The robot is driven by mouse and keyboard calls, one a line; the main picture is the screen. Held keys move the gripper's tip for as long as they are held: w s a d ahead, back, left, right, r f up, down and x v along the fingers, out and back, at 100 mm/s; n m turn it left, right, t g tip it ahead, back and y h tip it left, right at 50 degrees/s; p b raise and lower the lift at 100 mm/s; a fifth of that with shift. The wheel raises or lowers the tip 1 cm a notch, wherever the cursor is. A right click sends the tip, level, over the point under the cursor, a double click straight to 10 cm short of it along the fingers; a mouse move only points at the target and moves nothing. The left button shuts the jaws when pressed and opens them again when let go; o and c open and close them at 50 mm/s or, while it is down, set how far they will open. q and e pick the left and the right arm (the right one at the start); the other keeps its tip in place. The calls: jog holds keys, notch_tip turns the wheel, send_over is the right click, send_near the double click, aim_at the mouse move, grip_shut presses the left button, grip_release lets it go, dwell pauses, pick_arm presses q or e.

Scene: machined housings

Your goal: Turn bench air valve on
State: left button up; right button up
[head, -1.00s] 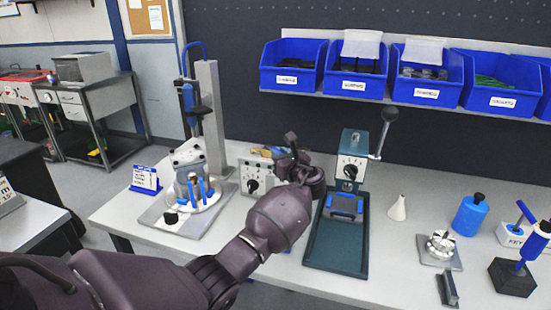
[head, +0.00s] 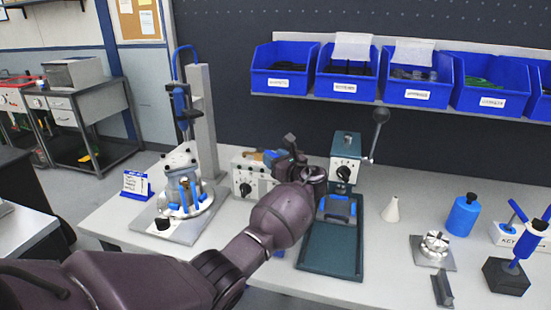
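No part is clearly labelled as the bench air valve. A pale control box (head: 254,172) with a round black knob (head: 245,189) on its front stands at the back of the bench. A green and white unit (head: 345,158) to its right also has a black knob (head: 343,173) and a ball-ended lever (head: 379,132). My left gripper (head: 290,152) is above the bench between these two units, partly in front of the box's right side. Its wrist hides its fingers in part, so its opening and any contact are unclear. My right gripper is out of view.
A clamping fixture with blue pins (head: 184,193) stands at the left beside a blue and white sign (head: 137,185). Blue bins (head: 347,85) hang above.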

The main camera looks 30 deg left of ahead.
pick_arm(q)
jog(key=shift+d+r, duration=0.1)
jog(key=shift+d, duration=0.05)
jog(key=shift+s+d, duration=0.15)
jog(key=shift+d, duration=0.15)
jog(key=v, duration=1)
jog(key=shift+p, duration=0.35)
